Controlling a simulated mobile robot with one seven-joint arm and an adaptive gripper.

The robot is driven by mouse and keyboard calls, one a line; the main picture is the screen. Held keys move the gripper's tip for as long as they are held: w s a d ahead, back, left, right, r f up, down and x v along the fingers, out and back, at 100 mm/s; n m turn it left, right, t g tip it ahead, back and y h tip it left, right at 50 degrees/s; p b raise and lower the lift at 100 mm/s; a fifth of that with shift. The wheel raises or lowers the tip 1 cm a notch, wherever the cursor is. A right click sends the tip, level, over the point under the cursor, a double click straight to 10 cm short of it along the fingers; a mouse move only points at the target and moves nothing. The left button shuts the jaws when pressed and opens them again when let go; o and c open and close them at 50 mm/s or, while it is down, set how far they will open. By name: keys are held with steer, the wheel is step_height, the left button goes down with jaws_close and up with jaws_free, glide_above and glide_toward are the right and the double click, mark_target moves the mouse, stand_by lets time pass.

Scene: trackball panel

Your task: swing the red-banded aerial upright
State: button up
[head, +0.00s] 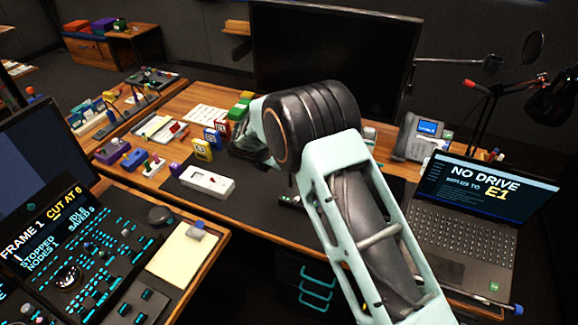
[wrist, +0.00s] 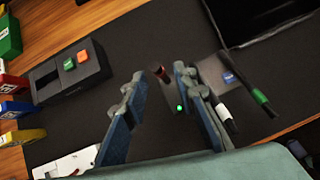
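In the wrist view, a short dark rod with a red band (wrist: 160,73), which looks like the red-banded aerial, shows between and just beyond my fingertips. It leans over the black desk mat, and its lower end is hard to make out. A small green light (wrist: 179,108) glows on a dark surface near it. My gripper (wrist: 160,82) is open, its two blue-grey fingers apart with a clear gap around the rod. I see no contact with the rod. In the head view my arm hides the area around the aerial.
A rod with a green band (wrist: 260,97) and a white-banded rod (wrist: 223,112) lie right of my right finger. A black box with orange and green buttons (wrist: 70,70) stands left. A laptop (head: 470,205) stands right.

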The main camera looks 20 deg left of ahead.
steer(key=v, duration=0.8)
